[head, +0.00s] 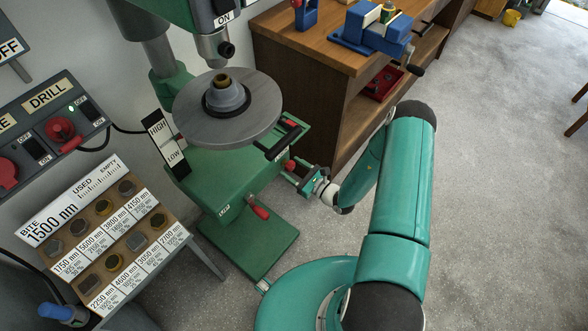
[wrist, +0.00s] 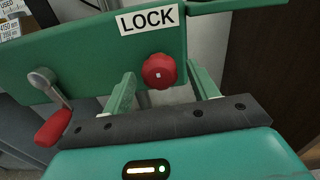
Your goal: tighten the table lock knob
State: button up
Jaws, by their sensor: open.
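The red round lock knob (wrist: 159,70) sits below a white LOCK label (wrist: 149,19) on a green panel of the drill press in the wrist view. It also shows as a small red spot in the head view (head: 290,165). My gripper (wrist: 161,74) is open and empty, with one green finger on each side of the knob in the picture. There is a gap between the knob and each finger. I cannot tell whether the fingertips reach past the knob's face. In the head view my gripper (head: 301,177) is beside the drill press, right of its table.
The round grey drill table (head: 250,125) is left of my gripper. A red-handled lever (wrist: 53,127) is left of the knob. A wooden workbench (head: 290,50) with a blue vise (head: 375,30) stands behind. A bit rack (head: 120,240) stands left.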

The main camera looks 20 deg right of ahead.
jog(key=c, duration=1)
jog(key=shift+m, duration=0.4)
jog(key=m, duration=1.3)
jog(key=shift+s+a+r, duration=0.1)
jog(key=shift+r, duration=0.05)
jog(key=shift+m, duration=2.4)
